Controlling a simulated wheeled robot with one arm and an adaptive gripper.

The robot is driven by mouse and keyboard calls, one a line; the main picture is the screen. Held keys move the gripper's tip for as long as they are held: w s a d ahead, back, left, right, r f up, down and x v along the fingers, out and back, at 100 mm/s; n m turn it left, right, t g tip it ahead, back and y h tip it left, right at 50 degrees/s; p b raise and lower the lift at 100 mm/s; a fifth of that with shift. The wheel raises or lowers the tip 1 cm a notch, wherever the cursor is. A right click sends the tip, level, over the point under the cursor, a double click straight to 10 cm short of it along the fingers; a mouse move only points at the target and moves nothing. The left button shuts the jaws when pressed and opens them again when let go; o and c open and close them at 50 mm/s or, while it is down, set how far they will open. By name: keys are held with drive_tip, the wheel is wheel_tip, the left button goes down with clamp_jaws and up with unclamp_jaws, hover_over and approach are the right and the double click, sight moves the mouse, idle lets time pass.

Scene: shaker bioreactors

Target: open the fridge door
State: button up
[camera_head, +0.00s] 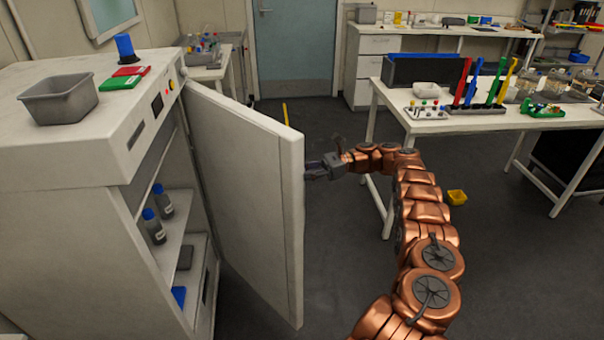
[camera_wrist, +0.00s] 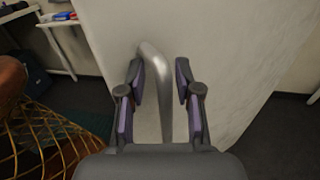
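The white fridge (camera_head: 120,190) stands at the left in the head view. Its door (camera_head: 250,200) is swung well open, showing the shelves inside. My gripper (camera_head: 314,171) is just beyond the door's free edge, on the door's outer side. In the wrist view, the grey metal bar handle (camera_wrist: 156,80) stands on the door's outer face (camera_wrist: 220,50). The handle is hidden by the door in the head view.
Bottles (camera_head: 157,220) stand on a fridge shelf. A grey bin (camera_head: 60,100) sits on the fridge top. Floor is free between door and table.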

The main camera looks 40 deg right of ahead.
drive_tip(key=r+p, duration=0.4)
drive_tip(key=r, duration=0.1)
drive_tip(key=r+p, duration=0.1)
drive_tip(key=r, duration=0.2)
drive_tip(key=shift+w+a+p, duration=0.15)
drive_tip(key=shift+a+p, duration=0.2)
drive_tip(key=shift+p, duration=0.05)
clamp_jaws()
drive_tip(key=shift+d+r+p, duration=0.25)
drive_tip(key=shift+r+p, duration=0.1)
drive_tip(key=shift+p, duration=0.15)
drive_tip(key=shift+r+p, duration=0.55)
drive_tip(key=shift+p, duration=0.1)
drive_tip(key=shift+r+p, duration=0.35)
drive_tip(key=shift+r, duration=0.05)
drive_tip(key=shift+f, duration=0.1)
